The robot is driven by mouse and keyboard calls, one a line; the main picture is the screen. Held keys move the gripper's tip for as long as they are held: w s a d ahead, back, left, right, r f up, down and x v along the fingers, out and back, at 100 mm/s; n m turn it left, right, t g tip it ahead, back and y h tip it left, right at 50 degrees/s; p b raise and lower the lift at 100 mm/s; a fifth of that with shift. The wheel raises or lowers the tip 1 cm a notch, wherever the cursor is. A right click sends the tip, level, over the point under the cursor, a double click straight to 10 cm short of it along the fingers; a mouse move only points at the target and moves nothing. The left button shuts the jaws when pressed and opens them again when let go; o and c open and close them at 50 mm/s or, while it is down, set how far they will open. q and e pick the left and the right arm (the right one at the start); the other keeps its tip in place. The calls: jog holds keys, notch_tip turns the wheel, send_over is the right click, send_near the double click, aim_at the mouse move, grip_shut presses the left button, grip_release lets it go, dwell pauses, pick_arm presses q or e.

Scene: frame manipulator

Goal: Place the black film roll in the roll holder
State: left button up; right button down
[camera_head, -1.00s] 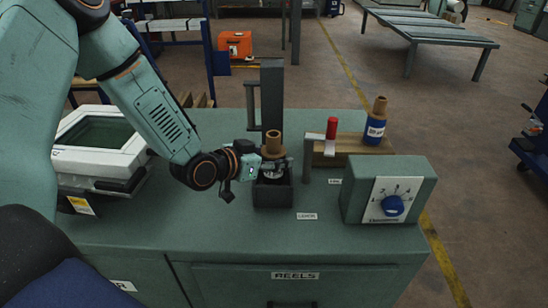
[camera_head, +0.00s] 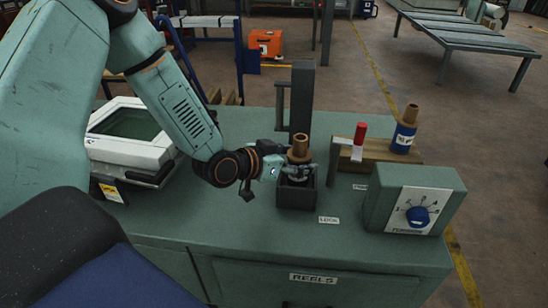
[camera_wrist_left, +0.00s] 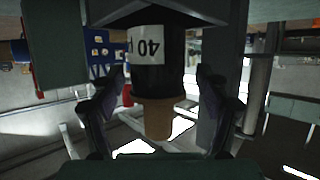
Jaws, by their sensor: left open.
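The black film roll (camera_wrist_left: 155,70) has a brown core (camera_head: 300,148) and a white label reading 40, upside down in the left wrist view. In the head view it stands upright in the dark, box-shaped roll holder (camera_head: 297,195) on the green cabinet. My left gripper (camera_head: 300,170) is at the roll's upper part, just above the holder. In the left wrist view its fingers (camera_wrist_left: 157,105) are spread on both sides of the roll, with gaps showing beside the core. The roll's lower part is hidden by the holder. My right gripper is not in view.
A blue roll (camera_head: 403,132) stands on a wooden block at the right, near a red-handled lever (camera_head: 358,140). A box with a blue dial (camera_head: 415,205) is at the front right. A dark post (camera_head: 302,95) rises behind the holder. A white-framed screen unit (camera_head: 130,130) sits left.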

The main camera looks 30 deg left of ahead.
pick_arm(q)
jog(key=p+v, duration=0.1)
jog(key=v, duration=0.2)
jog(key=shift+s+a+r+p, duration=0.1)
jog(key=shift+s+r+p, duration=0.1)
jog(key=shift+r+p, duration=0.1)
jog(key=shift+s+a+r+p, duration=0.15)
jog(key=shift+s+r+p, duration=0.05)
jog(key=shift+s+p, duration=0.4)
jog(key=p, duration=0.6)
send_near(290, 158)
jog(key=shift+w+f, duration=0.55)
jog(key=shift+d, duration=0.2)
